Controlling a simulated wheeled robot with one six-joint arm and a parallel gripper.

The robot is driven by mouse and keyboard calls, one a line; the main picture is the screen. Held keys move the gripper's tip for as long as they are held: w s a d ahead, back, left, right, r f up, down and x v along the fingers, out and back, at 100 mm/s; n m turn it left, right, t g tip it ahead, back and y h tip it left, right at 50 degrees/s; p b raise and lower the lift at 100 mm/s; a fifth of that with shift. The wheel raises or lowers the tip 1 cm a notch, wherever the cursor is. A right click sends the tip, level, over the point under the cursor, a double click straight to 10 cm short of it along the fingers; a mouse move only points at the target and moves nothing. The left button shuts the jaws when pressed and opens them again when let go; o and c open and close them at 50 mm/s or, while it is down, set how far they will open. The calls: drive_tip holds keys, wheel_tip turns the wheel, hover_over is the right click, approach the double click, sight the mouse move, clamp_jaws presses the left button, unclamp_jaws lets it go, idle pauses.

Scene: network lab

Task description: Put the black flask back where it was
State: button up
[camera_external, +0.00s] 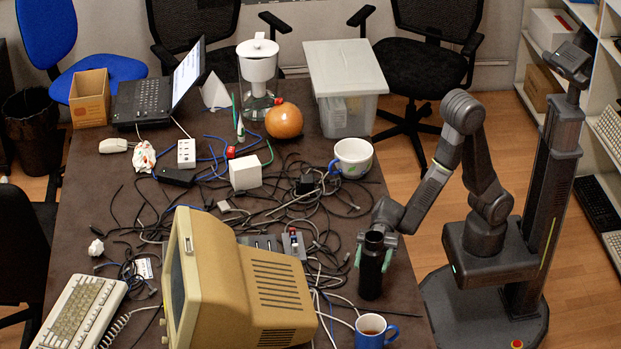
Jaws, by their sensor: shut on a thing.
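The black flask (371,274) is upright at the right side of the dark table (402,316), near its right edge. My gripper (374,254) is shut on the flask near its top, with a green-tipped finger on each side. The flask's base looks to be at the table top; whether it touches or hangs just above, I cannot tell.
A blue mug (373,331) with a brown drink stands just in front of the flask. A beige monitor (240,285) is to the left. Tangled cables (285,200) cover the table's middle. A white pot (352,158) and a lidded plastic box (345,85) stand farther back.

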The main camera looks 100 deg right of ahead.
drive_tip(key=shift+f, duration=0.15)
drive_tip(key=o, duration=1.4)
drive_tip(key=shift+r, duration=0.3)
drive_tip(key=p+v, duration=0.1)
drive_tip(key=v, duration=1.1)
drive_tip(key=shift+f, duration=0.15)
